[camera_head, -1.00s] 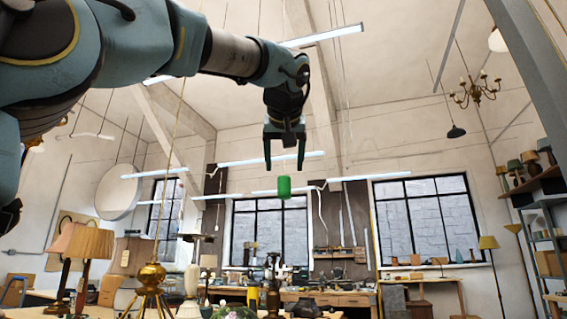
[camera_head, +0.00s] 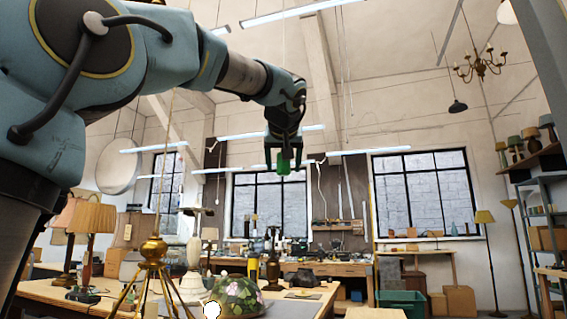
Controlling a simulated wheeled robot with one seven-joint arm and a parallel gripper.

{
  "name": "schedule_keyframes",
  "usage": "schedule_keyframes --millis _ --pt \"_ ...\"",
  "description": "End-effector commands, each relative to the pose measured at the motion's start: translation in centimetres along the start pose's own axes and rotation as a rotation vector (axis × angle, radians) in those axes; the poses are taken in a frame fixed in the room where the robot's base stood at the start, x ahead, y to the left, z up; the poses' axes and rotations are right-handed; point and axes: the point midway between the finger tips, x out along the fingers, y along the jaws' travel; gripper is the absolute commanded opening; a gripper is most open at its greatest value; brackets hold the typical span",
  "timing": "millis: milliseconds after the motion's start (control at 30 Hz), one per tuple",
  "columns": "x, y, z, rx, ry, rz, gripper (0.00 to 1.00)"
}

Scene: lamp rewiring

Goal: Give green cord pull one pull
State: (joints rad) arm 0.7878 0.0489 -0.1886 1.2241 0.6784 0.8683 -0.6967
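The green cord pull (camera_head: 283,167) is a small green cylinder hanging high in the middle of the head view, in front of the window. A thin cord runs up above it, partly hidden by my arm. My gripper (camera_head: 284,165) points down from above, with its two dark fingers spread apart. The green pull shows between the fingertips, and a gap seems to remain on each side. Its upper part is hidden by the gripper, and the depth between them is hard to tell.
A wooden table (camera_head: 75,297) stands below with a brass tripod stand (camera_head: 152,262), a pleated lamp (camera_head: 95,220) and a floral glass shade (camera_head: 240,295). A thin cord hangs to the left. Hanging tube lights (camera_head: 288,14) are overhead. The air around the gripper looks clear.

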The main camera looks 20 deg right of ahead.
Motion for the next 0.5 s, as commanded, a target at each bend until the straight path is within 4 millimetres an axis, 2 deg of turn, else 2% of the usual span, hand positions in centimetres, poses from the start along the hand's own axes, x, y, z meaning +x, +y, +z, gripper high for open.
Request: schedule_keyframes --millis 67,500 --pt "-0.01 0.00 0.00 0.000 0.000 0.000 0.65" --pt "-0.03 0.00 0.00 0.000 0.000 0.000 0.16"
